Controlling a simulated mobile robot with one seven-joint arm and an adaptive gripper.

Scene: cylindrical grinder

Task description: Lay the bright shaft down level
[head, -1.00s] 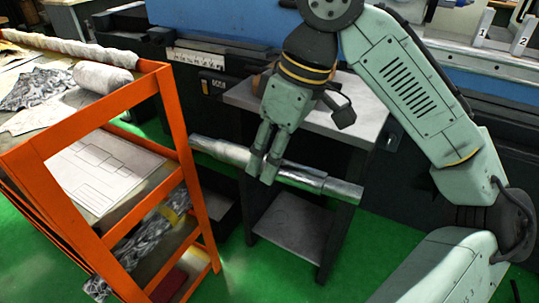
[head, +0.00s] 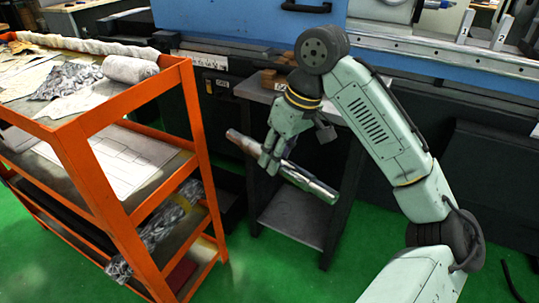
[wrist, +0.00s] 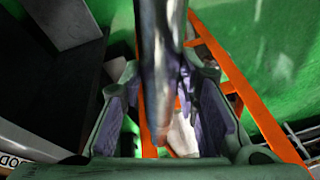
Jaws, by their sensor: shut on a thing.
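The bright shaft (head: 312,184) is a stepped, shiny metal bar held in the air in front of the dark stand. It slants in the head view, its left end higher in the picture and its right end lower. My gripper (head: 270,161) is shut on it, left of its middle. In the wrist view the shaft (wrist: 160,55) runs from the top edge down between the two fingers of my gripper (wrist: 163,100). The fingers hide part of the shaft in the head view.
The dark stand has a grey top (head: 253,91) with small brown blocks (head: 270,78) and a lower shelf (head: 294,216). An orange cart (head: 205,150) with cloths and papers stands at left. The blue grinder (head: 240,18) spans the back. Green floor is open in front.

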